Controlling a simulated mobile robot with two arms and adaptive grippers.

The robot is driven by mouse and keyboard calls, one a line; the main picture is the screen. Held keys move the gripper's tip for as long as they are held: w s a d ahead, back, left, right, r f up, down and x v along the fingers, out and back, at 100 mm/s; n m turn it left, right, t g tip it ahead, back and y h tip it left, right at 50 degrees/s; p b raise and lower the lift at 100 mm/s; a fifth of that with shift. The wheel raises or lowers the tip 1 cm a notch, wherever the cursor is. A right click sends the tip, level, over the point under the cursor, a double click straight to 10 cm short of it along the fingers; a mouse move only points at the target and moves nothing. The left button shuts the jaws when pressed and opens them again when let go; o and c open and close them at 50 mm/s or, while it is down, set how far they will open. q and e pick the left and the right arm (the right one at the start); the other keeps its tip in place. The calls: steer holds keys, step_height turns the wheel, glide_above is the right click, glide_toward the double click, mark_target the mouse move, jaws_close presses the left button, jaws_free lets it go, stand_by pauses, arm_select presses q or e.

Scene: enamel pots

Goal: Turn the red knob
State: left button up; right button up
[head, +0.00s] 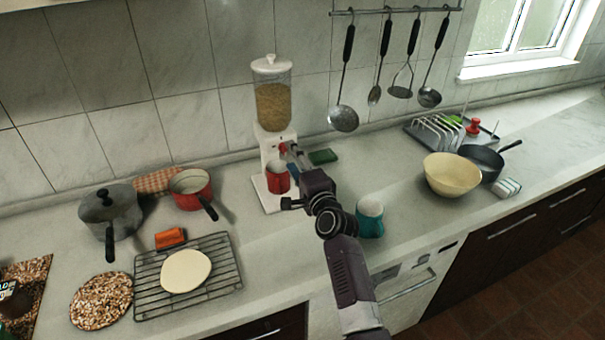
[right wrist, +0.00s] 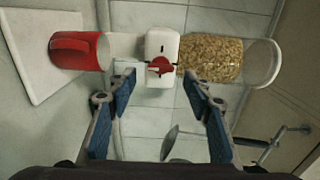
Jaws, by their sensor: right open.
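The red knob (head: 283,147) is on the front of a white dispenser (head: 271,66) with a clear container of cereal pieces. In the right wrist view the red knob (right wrist: 160,65) lies ahead, between the fingertips in the picture. My right gripper (head: 292,160) is open in front of the dispenser; its two blue-padded fingers also show in the right wrist view (right wrist: 160,85). I cannot tell whether a finger touches the knob. A red mug (head: 278,179) stands on the dispenser's white base, below the knob. My left gripper is not in view.
A teal mug (head: 370,219) stands right of my right arm. A red pot (head: 190,190), grey pot (head: 110,215) and wire rack (head: 226,262) are left. A cream bowl (head: 451,175) and dark pan (head: 485,161) are right.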

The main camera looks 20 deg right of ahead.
steer(key=s, duration=0.8)
steer(key=shift+s+d, duration=0.15)
steer(key=shift+s, duration=0.15)
steer(key=shift+c, duration=0.5)
